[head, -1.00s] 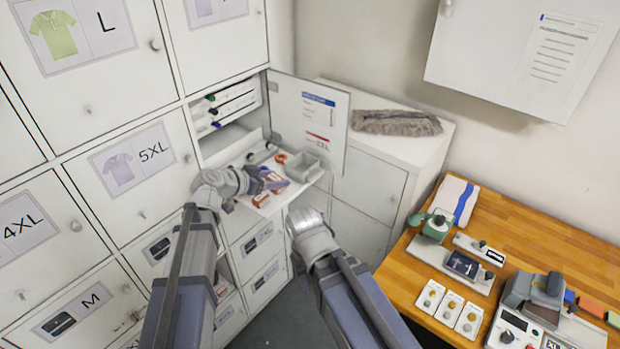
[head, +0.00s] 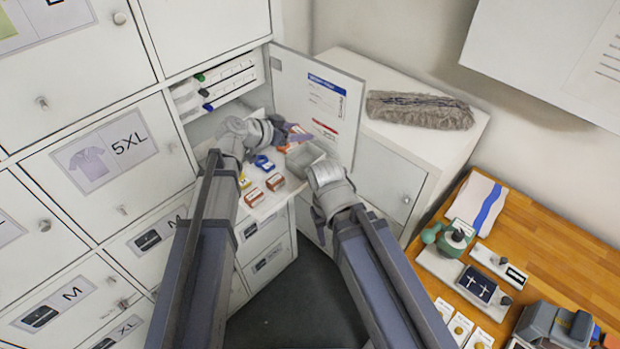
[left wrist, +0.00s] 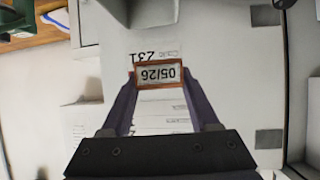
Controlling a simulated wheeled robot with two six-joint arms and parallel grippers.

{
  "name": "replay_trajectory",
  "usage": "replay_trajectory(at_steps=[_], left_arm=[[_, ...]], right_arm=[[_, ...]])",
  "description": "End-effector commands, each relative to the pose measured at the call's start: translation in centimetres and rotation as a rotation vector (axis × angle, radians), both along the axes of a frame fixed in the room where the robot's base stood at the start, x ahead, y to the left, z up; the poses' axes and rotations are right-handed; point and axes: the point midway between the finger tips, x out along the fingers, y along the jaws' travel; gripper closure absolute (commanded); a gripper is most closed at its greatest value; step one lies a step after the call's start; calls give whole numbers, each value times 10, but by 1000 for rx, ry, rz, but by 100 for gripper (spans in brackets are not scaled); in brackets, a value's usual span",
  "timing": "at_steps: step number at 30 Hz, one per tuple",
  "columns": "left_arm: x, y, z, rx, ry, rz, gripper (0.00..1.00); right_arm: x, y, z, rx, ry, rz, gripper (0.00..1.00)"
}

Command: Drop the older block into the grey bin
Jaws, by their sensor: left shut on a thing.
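My left gripper (left wrist: 160,90) is shut on a brown-edged block (left wrist: 159,84) whose white label reads 05/26, upside down in the left wrist view. In the head view the left gripper (head: 287,137) is above the back of the pull-out shelf, close to the open door. Two other red-brown blocks (head: 275,182) (head: 253,197) with pale labels lie on the shelf.
A low white cabinet with a grey fluffy pad (head: 418,109) and a wooden bench (head: 545,250) are to the right.

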Motion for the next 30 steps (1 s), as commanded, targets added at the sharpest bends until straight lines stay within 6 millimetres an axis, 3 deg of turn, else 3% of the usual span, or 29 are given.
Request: replay_trajectory(at_steps=[8,19,30], left_arm=[[0,0,-16,0,0,0,91],[0,0,-56,0,0,0,91],[0,0,-60,0,0,0,91]], right_arm=[[0,0,-16,0,-1,-1,50],[0,0,-56,-1,-1,1,50],[0,0,-60,-1,-1,4,50]])
